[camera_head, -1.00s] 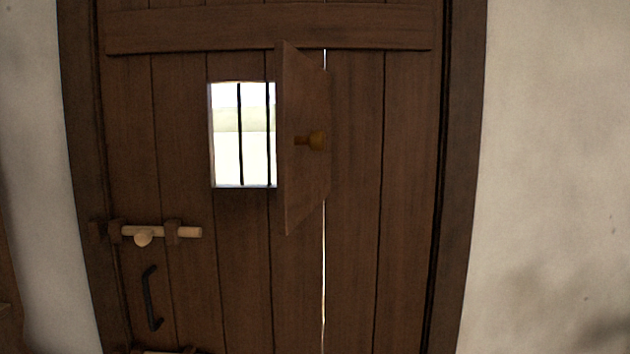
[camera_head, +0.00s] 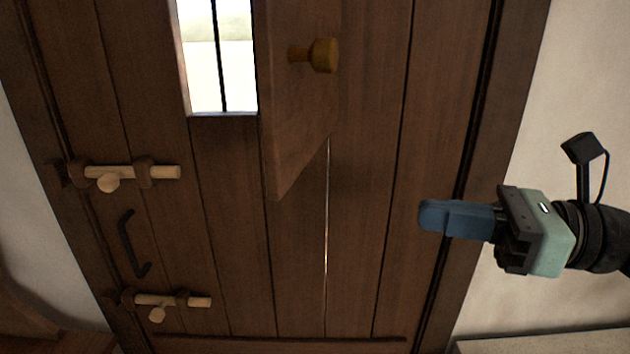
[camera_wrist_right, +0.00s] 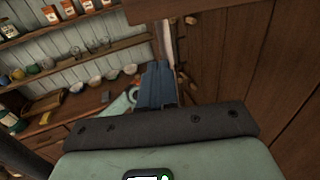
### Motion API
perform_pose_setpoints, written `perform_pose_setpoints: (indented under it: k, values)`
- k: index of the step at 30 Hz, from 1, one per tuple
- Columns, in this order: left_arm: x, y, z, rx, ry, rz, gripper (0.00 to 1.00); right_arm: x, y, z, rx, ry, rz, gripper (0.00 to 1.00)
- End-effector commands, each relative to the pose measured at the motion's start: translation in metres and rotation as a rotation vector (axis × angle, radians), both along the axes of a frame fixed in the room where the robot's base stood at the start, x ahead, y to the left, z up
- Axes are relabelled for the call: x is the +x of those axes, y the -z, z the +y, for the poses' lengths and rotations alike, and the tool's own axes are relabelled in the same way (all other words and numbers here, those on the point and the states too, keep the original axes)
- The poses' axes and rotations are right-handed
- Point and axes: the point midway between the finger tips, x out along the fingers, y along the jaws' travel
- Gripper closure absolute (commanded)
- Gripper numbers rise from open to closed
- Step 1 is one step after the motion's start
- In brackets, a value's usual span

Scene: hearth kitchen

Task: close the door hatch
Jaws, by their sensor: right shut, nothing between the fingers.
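The door hatch (camera_head: 293,100) is a small wooden panel that stands swung open from the door (camera_head: 365,170), with a round wooden knob (camera_head: 322,55) on its face. The barred window opening (camera_head: 222,60) shows bright to its left. My right gripper (camera_head: 424,216) is shut and empty, to the right of and below the hatch, pointing left in the head view. Its blue fingers also show in the right wrist view (camera_wrist_right: 157,85). My left gripper is not in view.
Two wooden sliding bolts (camera_head: 135,172) (camera_head: 175,301) and a dark handle (camera_head: 130,243) are on the door's left side. A pale wall (camera_head: 580,100) lies to the right. The right wrist view shows shelves (camera_wrist_right: 90,52) with jars and a counter (camera_wrist_right: 70,115) with bowls.

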Motion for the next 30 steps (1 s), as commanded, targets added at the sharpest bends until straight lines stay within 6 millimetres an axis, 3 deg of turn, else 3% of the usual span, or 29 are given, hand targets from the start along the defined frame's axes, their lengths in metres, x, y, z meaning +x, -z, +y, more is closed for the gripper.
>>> perform_pose_setpoints:
  k: [3,6,11,21,30]
  values:
    - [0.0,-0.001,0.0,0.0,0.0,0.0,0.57,-0.026,-0.023,0.004,0.018,-0.045,-0.012,1.0]
    - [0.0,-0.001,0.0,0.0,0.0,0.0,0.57,-0.03,-0.026,0.01,0.023,-0.056,-0.011,1.0]
    - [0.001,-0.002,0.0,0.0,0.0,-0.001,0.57,-0.023,-0.025,0.033,0.021,-0.057,-0.01,1.0]
    - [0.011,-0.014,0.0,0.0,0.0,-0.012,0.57,-0.003,-0.026,0.102,0.021,-0.054,-0.01,1.0]
    - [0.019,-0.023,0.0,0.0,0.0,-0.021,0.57,0.006,-0.026,0.136,0.021,-0.051,-0.011,1.0]
